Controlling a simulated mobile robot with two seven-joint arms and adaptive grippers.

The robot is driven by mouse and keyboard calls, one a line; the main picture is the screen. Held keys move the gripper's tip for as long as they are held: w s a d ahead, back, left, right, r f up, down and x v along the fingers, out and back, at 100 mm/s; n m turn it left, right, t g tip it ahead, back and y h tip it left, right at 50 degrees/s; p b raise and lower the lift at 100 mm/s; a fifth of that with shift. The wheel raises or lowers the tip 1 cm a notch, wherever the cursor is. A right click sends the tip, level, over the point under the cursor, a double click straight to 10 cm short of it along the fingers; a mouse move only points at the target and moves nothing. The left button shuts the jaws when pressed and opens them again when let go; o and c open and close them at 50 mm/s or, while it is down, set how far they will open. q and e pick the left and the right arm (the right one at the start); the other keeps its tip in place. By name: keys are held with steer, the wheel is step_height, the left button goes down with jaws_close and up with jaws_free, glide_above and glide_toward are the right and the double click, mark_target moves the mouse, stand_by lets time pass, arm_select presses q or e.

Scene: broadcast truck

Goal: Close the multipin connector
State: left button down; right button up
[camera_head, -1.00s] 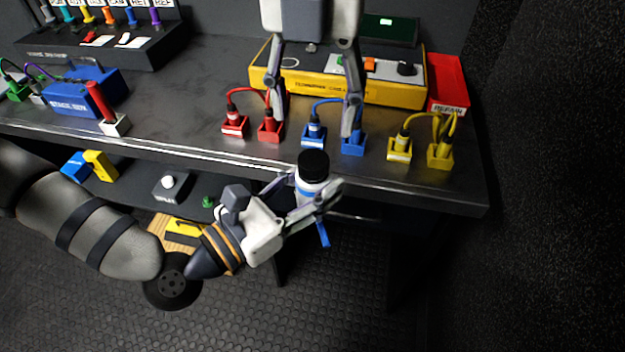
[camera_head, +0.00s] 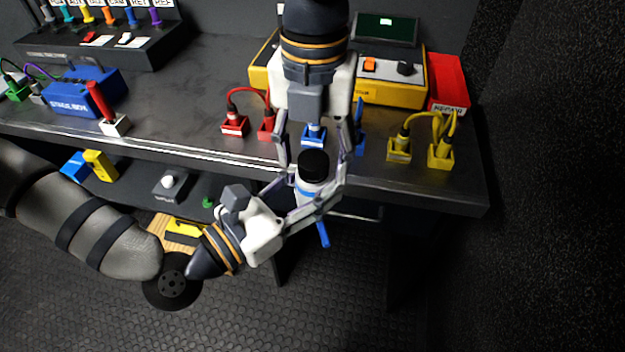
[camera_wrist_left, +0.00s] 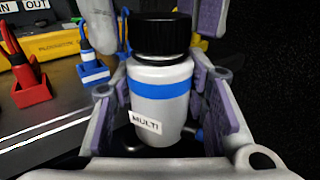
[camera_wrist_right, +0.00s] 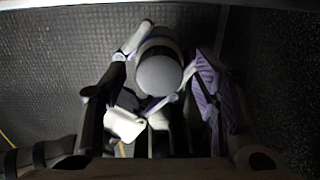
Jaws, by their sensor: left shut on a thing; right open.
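The multipin connector (camera_head: 312,184) is a white cylinder with a blue band, a "MULTI" label and a black ribbed cap (camera_head: 313,164) on top. It stands about upright in front of the desk edge, and shows large in the left wrist view (camera_wrist_left: 160,95). My left gripper (camera_head: 318,200) is shut around its body. My right gripper (camera_head: 314,168) is open and points down from above, its fingers either side of the cap. In the right wrist view the cap's round top (camera_wrist_right: 158,76) lies between the fingers. I cannot tell whether those fingers touch it.
Red plugs (camera_head: 235,124), blue plugs (camera_head: 313,136) and yellow plugs (camera_head: 400,149) sit in blocks along the desk's front edge, close behind my right gripper. A yellow tester box (camera_head: 395,92) and a red tray (camera_head: 448,85) stand behind. The floor right of the desk is clear.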

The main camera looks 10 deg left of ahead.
steer(key=c, duration=1.3)
steer(key=m, duration=1.3)
steer(key=shift+m, duration=0.4)
steer(key=m, duration=1.1)
